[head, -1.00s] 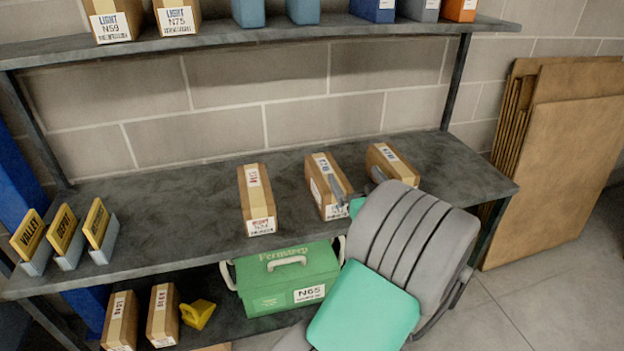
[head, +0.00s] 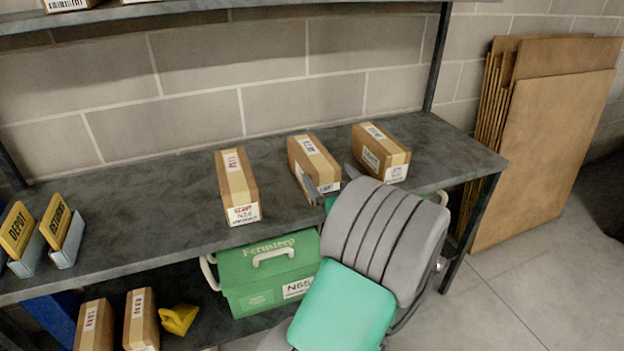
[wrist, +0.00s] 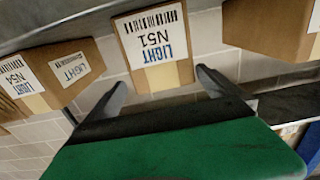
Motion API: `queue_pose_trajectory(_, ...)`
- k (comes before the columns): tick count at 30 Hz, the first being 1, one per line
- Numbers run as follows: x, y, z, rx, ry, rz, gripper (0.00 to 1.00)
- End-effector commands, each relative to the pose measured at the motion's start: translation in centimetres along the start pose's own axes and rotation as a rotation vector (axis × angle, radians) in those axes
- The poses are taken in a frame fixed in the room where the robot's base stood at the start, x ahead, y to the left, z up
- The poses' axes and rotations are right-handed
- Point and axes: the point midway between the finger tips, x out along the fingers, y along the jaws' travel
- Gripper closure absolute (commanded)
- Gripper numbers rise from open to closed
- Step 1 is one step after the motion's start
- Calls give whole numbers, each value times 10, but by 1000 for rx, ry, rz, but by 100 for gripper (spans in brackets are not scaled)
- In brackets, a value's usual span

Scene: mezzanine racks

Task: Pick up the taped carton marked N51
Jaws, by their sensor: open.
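The taped carton marked N51 (head: 318,160) is the middle of three cartons on the middle shelf. Its end label faces me. In the wrist view the N51 carton (wrist: 154,45) shows its label upside down, ahead of my gripper. My gripper (wrist: 160,80) is open, with one fingertip at each side of the carton's near end and nothing held. In the head view my gripper (head: 330,184) is at the shelf's front, partly hiding the carton's lower front. How far the fingers reach along its sides is unclear.
The carton marked N54 (head: 381,150) stands close on the right, another carton (head: 236,188) on the left. A green N65 toolbox (head: 265,272) and more cartons are on the shelf below. Flattened cardboard (head: 545,140) leans at right. The upper shelf (head: 200,8) is overhead.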

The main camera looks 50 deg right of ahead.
Motion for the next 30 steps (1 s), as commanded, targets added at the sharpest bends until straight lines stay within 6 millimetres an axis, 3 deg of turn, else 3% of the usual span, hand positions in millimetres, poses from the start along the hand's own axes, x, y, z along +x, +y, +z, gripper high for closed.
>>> queue_pose_trajectory(2, 0, 0, 17, 0, 0, 1, 0)
queue_pose_trajectory(7, 8, 0, 19, 0, 1, -2, 0)
queue_pose_trajectory(21, 77, -6, 24, 0, 0, 0, 0)
queue_pose_trajectory(27, 78, -5, 24, 0, 0, 2, 0)
queue_pose_trajectory(30, 78, -5, 24, 0, 0, 2, 7)
